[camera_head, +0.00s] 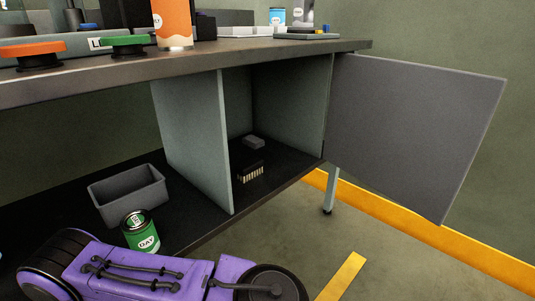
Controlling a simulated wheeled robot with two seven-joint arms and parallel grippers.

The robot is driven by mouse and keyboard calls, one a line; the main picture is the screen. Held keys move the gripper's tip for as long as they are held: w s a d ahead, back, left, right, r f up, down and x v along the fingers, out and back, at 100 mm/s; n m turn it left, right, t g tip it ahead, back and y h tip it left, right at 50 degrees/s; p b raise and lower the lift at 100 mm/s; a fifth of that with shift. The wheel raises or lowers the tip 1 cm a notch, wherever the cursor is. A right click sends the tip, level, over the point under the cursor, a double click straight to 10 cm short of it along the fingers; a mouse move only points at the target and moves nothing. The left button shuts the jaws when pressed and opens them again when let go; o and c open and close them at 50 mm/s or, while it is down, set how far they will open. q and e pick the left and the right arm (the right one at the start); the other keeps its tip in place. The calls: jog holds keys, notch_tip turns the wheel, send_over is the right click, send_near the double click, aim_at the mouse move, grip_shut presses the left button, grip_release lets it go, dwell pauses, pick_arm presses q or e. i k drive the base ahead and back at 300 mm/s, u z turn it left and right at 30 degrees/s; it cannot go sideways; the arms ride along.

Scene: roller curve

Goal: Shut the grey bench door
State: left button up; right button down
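The grey bench door (410,125) stands wide open at the right end of the bench (180,68). It is hinged along its left edge at the right side of the compartment and swings out to the right. The compartment's inside (290,110) shows, with a dark box with light stripes (251,172) and a small grey block (254,142) on its floor. A purple arm of mine crosses the bottom left, in front of the lower shelf. Neither gripper's fingers show in this view.
A grey bin (128,194) and a green can (140,231) stand on the lower shelf, left of the compartment. Floor below the door is clear, with yellow stripes (342,277).

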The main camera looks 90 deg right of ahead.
aim_at(412, 133)
jog(key=u, duration=0.35)
jog(key=k, duration=2.6)
jog(key=z, duration=1.75)
